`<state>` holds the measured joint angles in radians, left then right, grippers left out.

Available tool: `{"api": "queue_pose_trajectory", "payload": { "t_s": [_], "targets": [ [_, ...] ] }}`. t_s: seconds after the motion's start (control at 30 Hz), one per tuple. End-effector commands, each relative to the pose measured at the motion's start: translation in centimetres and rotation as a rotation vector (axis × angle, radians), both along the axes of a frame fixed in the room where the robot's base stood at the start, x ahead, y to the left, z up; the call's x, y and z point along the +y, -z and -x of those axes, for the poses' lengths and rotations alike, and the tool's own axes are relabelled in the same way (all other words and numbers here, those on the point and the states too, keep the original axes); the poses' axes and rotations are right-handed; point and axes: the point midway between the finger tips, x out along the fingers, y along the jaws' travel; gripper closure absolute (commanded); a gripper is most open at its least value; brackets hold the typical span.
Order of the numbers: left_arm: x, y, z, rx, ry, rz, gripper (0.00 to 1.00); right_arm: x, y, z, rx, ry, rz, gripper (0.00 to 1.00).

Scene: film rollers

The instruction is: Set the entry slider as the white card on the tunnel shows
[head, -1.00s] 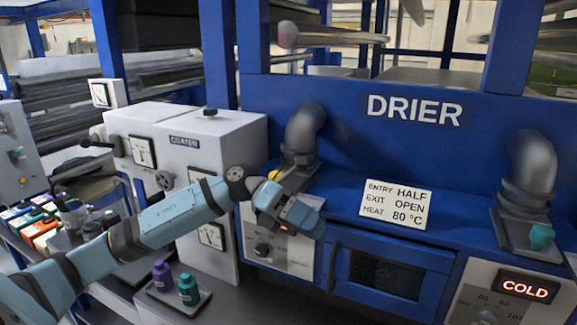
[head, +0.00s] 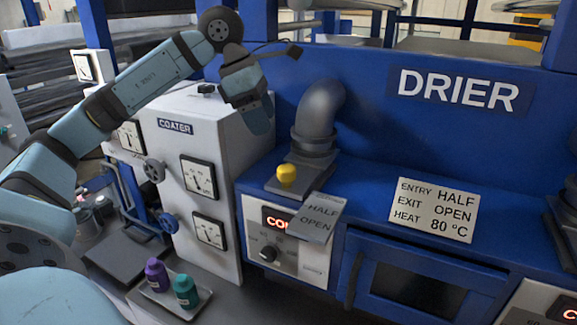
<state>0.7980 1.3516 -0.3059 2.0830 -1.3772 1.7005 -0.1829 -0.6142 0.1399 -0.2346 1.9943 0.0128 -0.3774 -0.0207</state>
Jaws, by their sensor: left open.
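The white card (head: 432,210) on the blue drier tunnel reads ENTRY HALF, EXIT OPEN, HEAT 80 °C. The entry slider is a grey plate (head: 319,218) at the foot of the left duct pipe (head: 319,115); it juts out toward the front and shows the words HALF and OPEN. A yellow knob (head: 286,174) stands upright by the duct base. My left gripper (head: 259,125) is open and empty, fingers down, above and left of the knob, apart from it. My right gripper is not in view.
The white coater cabinet (head: 228,132) with dials stands left of the drier. A control panel with a knob (head: 268,254) and red display is below the slider, partly covered by the plate. Purple (head: 156,275) and teal (head: 186,290) bottles stand on a tray below.

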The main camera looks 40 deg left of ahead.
Motion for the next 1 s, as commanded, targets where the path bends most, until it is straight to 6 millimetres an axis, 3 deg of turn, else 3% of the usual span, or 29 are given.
{"api": "queue_pose_trajectory", "payload": {
  "t_s": [0.5, 0.7, 1.0],
  "targets": [
    [-3.1, 9.4, -2.5, 0.003, 0.004, 0.005, 0.34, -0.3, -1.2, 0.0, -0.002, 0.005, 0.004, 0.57],
    [-3.6, 11.1, -3.0, 0.001, 0.002, 0.004, 0.34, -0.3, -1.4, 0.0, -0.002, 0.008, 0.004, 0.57],
    [-3.7, 11.4, -3.0, 0.0, 0.002, 0.004, 0.34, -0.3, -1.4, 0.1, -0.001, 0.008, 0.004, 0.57]
  ]
}}
